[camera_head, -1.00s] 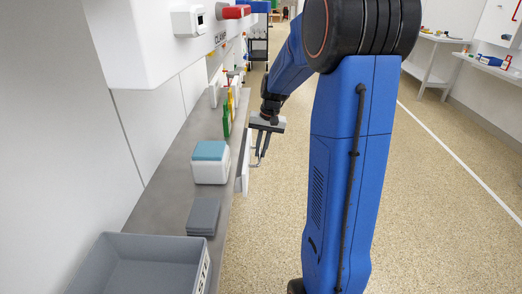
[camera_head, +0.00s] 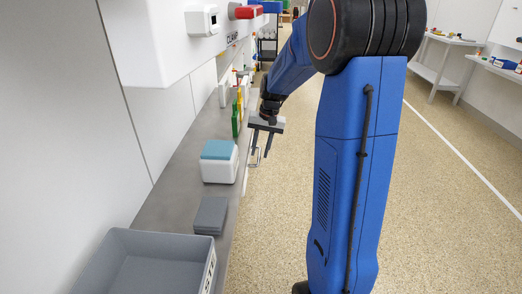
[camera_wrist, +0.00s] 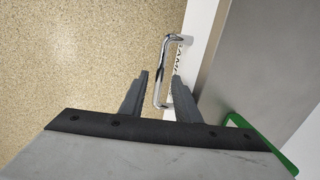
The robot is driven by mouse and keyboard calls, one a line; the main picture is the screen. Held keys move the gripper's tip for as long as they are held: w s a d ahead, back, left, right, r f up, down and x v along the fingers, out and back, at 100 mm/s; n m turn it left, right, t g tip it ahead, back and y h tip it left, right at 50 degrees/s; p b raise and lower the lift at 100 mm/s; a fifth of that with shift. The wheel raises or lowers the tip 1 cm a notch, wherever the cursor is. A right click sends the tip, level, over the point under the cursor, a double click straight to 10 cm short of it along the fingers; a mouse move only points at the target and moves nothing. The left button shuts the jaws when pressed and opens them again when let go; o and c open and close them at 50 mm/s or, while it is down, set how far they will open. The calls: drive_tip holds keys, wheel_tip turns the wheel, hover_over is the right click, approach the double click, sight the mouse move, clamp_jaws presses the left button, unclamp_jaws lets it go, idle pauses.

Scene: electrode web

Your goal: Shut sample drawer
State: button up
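The sample drawer's white front (camera_wrist: 200,28) shows in the wrist view as a narrow band along the counter edge, with dark lettering partly hidden. I see no clear gap between it and the counter. Its metal bar handle (camera_wrist: 166,62) sticks out over the floor. My gripper (camera_wrist: 158,82) is open, with one finger on each side of the handle's near part; I cannot tell whether they touch it. In the head view my gripper (camera_head: 261,155) hangs beside the counter edge, by the handle (camera_head: 255,161). The drawer front is only a thin pale strip there.
The grey counter (camera_head: 175,180) holds a white box with a teal lid (camera_head: 219,161), a grey stack (camera_head: 210,215), a grey bin (camera_head: 120,235) and green and yellow items (camera_head: 236,118). The floor (camera_head: 440,210) to the right is clear.

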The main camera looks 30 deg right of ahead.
wheel_tip(320, 180, up, 17)
drive_tip(key=s+d, duration=0.1)
drive_tip(key=d, duration=0.1)
drive_tip(key=shift+s+d, duration=0.35)
drive_tip(key=shift+s, duration=0.05)
idle(0.6)
